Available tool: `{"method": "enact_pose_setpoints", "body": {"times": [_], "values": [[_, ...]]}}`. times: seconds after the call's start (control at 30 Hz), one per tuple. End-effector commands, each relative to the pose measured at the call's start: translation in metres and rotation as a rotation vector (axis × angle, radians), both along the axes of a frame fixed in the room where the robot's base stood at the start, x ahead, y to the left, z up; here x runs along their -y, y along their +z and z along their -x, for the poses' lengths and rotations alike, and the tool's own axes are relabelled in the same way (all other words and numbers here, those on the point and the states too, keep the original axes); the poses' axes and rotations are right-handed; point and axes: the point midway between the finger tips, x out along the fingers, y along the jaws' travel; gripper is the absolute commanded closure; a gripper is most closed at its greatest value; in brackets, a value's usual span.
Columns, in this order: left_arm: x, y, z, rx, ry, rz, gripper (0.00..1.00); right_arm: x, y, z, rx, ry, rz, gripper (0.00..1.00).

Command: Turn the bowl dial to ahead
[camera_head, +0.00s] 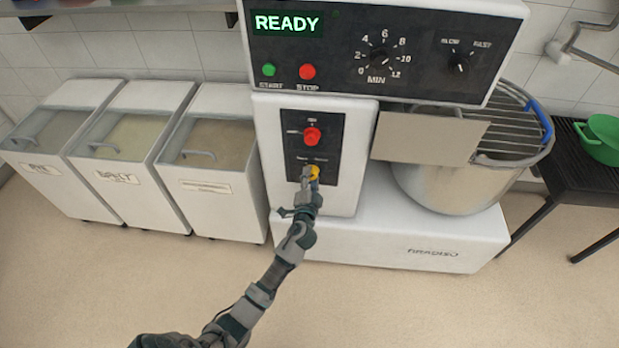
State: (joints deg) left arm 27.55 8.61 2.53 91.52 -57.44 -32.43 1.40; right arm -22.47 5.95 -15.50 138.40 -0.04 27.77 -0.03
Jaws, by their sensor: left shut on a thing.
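A dark control panel (331,132) is on the white column of the mixer. The yellow bowl dial (314,172) sits low on this panel, under a red knob (312,136). My left gripper (309,177) comes up from below and is shut on the yellow dial. The gripper hides part of the dial, and I cannot tell which way the dial points. The small labels above it are too small to read. My right gripper is not in view.
The upper panel has a green READY display (288,23), green start (268,70) and red stop (307,71) buttons, and a minute dial (378,57). The steel bowl (455,190) is at right. White bins (222,200) stand at left. The floor in front is clear.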

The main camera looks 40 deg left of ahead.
Motion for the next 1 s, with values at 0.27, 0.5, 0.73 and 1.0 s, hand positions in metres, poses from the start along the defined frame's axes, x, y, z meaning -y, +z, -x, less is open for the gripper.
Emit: {"method": "enact_pose_setpoints", "body": {"times": [0.27,0.5,0.73,1.0], "values": [[0.001,0.000,-0.001,-0.006,-0.004,-0.010,0.92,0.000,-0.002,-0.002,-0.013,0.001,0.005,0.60],[0.001,-0.001,-0.001,-0.006,-0.004,-0.010,0.47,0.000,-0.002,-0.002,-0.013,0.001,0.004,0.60],[0.001,0.000,0.000,-0.006,-0.002,-0.009,0.31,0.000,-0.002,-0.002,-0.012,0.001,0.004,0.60],[0.006,-0.001,0.009,-0.005,-0.003,-0.007,0.31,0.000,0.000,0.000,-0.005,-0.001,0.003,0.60]]}}
